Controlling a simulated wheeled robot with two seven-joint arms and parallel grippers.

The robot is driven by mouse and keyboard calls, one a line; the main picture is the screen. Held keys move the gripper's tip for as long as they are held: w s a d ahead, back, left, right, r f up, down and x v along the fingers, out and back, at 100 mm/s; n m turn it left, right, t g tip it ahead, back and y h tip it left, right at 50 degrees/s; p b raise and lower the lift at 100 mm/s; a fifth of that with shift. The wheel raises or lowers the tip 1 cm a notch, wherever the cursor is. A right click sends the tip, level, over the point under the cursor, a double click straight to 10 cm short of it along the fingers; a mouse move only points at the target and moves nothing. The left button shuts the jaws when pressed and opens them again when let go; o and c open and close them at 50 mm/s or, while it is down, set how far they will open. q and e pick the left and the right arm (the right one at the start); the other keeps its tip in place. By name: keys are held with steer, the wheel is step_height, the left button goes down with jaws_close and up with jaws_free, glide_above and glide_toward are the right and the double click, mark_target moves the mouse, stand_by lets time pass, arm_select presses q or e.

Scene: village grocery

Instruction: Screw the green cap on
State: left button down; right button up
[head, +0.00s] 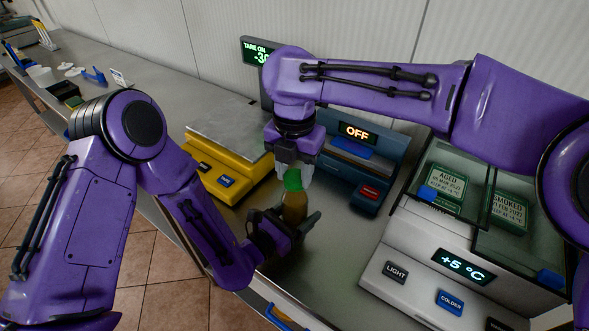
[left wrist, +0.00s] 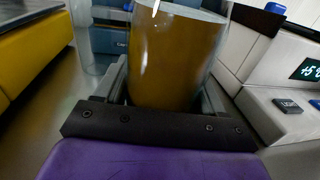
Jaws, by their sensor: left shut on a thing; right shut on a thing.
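A bottle (head: 294,207) with amber-brown contents stands upright over the steel counter, in the middle of the head view. My left gripper (head: 291,226) is shut around its body from the left; the bottle also fills the middle of the left wrist view (left wrist: 172,60). The green cap (head: 293,180) is at the top of the bottle, upright over its neck. My right gripper (head: 294,171) points down from above and is shut on the cap. Its fingers partly hide the cap, and I cannot tell how tightly the cap sits on the neck.
A yellow scale (head: 228,180) stands left of the bottle, and a blue device reading OFF (head: 357,131) behind it. A white chilled case (head: 437,262) showing +5 °C stands at right. Small items lie far left. Some counter (head: 310,285) in front is bare.

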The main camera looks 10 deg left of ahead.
steer(key=m, duration=0.6)
steer(key=o, duration=1.2)
steer(key=shift+c, duration=0.2)
steer(key=shift+r, duration=2.25)
step_height(320, 180, up, 3)
steer(key=n, duration=0.3)
steer(key=shift+r+n, duration=0.2)
steer(key=shift+n, duration=0.2)
steer(key=shift+c, duration=0.3)
